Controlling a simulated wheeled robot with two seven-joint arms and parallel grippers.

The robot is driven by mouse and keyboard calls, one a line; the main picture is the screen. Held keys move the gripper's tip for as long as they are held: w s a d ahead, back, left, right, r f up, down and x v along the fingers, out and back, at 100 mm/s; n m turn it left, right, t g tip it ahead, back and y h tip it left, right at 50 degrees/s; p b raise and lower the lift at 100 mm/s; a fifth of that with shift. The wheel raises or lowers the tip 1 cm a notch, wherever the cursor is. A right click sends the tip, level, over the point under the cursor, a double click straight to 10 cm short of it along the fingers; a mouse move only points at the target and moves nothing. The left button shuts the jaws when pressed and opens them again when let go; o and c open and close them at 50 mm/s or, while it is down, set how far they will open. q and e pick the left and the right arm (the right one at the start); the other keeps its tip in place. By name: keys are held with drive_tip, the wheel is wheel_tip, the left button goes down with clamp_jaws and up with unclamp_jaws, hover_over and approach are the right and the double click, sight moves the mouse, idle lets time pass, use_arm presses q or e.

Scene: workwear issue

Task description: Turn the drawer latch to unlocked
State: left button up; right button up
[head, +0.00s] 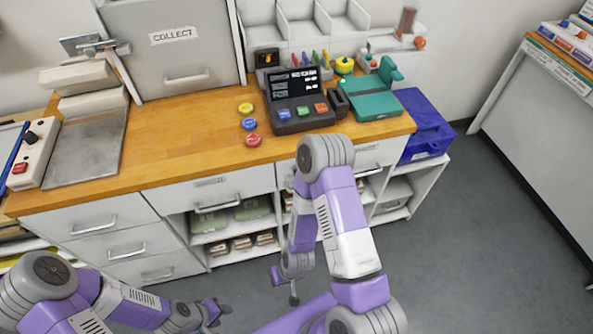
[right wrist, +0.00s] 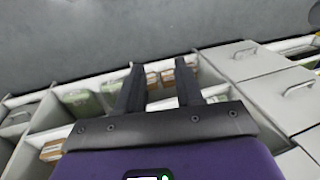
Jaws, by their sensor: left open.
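No part is plainly readable as the drawer latch. A small black block with an orange mark (head: 267,57) stands at the back of the counter; I cannot tell whether it is the latch or how it is set. The wide middle drawer (head: 211,194) is shut, with a bar handle. My left gripper (head: 218,311) is open, low in front of the left drawers and apart from them. My right gripper (head: 293,297) hangs low before the open shelves, partly hidden by its arm. In the right wrist view its two dark fingers (right wrist: 158,82) stand apart with nothing between them.
The wooden counter (head: 180,145) carries a dark keypad console (head: 298,100), three coloured buttons (head: 249,124), a teal device (head: 373,98) and a grey COLLECT hatch (head: 172,50). A blue bin (head: 425,125) stands at right. The grey floor (head: 470,240) is clear.

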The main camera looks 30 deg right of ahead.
drive_tip(key=w+d+n+t+h, duration=0.45)
drive_tip(key=w+d+h, duration=0.2)
drive_tip(key=d, duration=0.25)
drive_tip(key=w+d+r+n+t+h+p, duration=0.1)
drive_tip(key=w+d+r+n+t+h, duration=0.2)
drive_tip(key=r, duration=0.6)
drive_tip(key=w+d+r+n+t+h, duration=0.1)
drive_tip(key=w+r+n+t+h, duration=0.4)
drive_tip(key=r, duration=0.3)
drive_tip(key=w+d+y, duration=0.1)
drive_tip(key=w+d, duration=0.3)
drive_tip(key=w, duration=0.2)
drive_tip(key=shift+w+d+r+t, duration=0.2)
drive_tip(key=shift+w+t, duration=0.1)
drive_tip(key=shift+t, duration=0.15)
drive_tip(key=shift+f, duration=0.1)
clamp_jaws()
